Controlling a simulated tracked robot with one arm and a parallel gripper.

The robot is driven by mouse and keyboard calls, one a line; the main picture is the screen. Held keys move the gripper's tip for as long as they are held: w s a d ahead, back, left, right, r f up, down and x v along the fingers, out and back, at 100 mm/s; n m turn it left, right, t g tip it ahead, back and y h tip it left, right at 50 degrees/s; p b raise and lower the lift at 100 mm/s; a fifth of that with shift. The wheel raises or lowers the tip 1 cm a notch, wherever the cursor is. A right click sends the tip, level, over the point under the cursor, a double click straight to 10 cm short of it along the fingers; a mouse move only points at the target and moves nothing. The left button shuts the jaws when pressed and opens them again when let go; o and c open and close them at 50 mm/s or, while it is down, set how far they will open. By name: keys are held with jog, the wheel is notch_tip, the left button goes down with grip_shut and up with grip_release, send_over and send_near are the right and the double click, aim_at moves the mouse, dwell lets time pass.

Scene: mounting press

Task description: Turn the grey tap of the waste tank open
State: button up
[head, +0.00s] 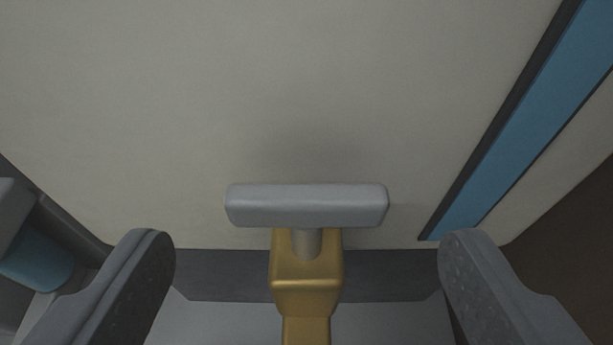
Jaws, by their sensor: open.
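The grey tap (306,205) is a rounded bar handle lying crosswise, left to right, in the middle of the head view. It sits on a short stem above a brass valve body (307,283). Behind it is a large pale beige panel (290,90), which seems to be the tank wall. My gripper (306,250) is open, with one grey finger at the lower left and one at the lower right. The handle and brass body lie between the two fingers in the picture, with a gap on each side. Neither finger appears to touch the tap.
A blue strip with dark edging (530,115) runs diagonally down the panel at the right. A grey and blue object (35,260) is partly visible at the left edge. A dark band and a light grey surface (225,318) lie below the panel. The lower right is dark brown.

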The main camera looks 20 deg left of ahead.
aim_at(307, 228)
jog(key=shift+b+x, duration=0.35)
jog(key=shift+x, duration=0.95)
